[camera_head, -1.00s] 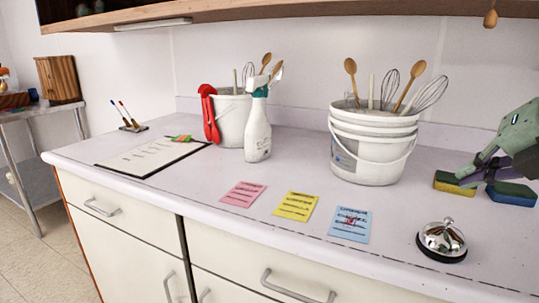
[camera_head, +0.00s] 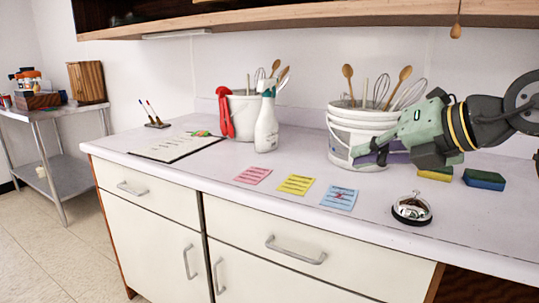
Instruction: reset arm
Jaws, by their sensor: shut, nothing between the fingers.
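My gripper (camera_head: 362,158) is on the right side of the head view, at the end of my arm, which comes in from the right edge. Its fingers point left and are shut with nothing between them. It is above the counter, in front of the lower right part of a white bucket (camera_head: 340,150) holding whisks and wooden spoons, and hides part of it. I cannot tell whether it touches the bucket. The yellow sponge (camera_head: 436,174) and the blue and green sponge (camera_head: 485,179) lie on the counter (camera_head: 250,205) below and right of my gripper, apart from it.
A call bell (camera_head: 411,210) stands near the counter's front edge. Pink (camera_head: 253,175), yellow (camera_head: 297,184) and blue (camera_head: 340,197) notes lie left of it. A spray bottle (camera_head: 266,125), another bucket (camera_head: 243,115) and a clipboard (camera_head: 175,147) are further left. A shelf (camera_head: 300,18) overhangs the counter.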

